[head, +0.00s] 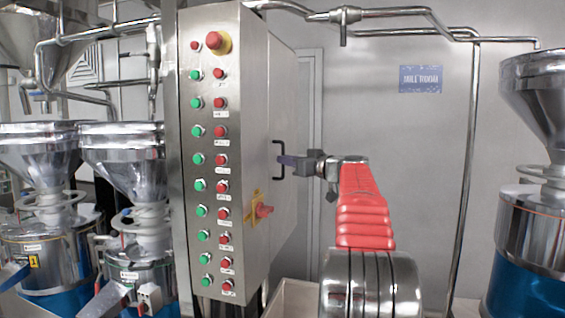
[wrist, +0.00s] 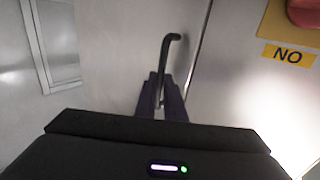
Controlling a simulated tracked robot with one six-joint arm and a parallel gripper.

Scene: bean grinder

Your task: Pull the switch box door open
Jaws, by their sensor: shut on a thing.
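The switch box (head: 222,130) is a tall steel cabinet with green and red buttons on its front face. A black bar handle (head: 282,146) stands out from its right side; it also shows in the wrist view (wrist: 166,55). My gripper (head: 284,160) reaches it from the right. In the wrist view, the purple fingers (wrist: 161,96) are shut around the lower part of the handle, and its upper end stays visible above them. A thin dark seam runs beside the handle's panel in the wrist view. I cannot tell whether the door stands slightly ajar.
A red knob on a yellow plate (head: 256,211) sits on the box below the handle; its "NO" label (wrist: 287,54) shows at right in the wrist view. Steel grinders stand at left (head: 122,180) and right (head: 525,230). A pipe (head: 466,160) runs down the back wall.

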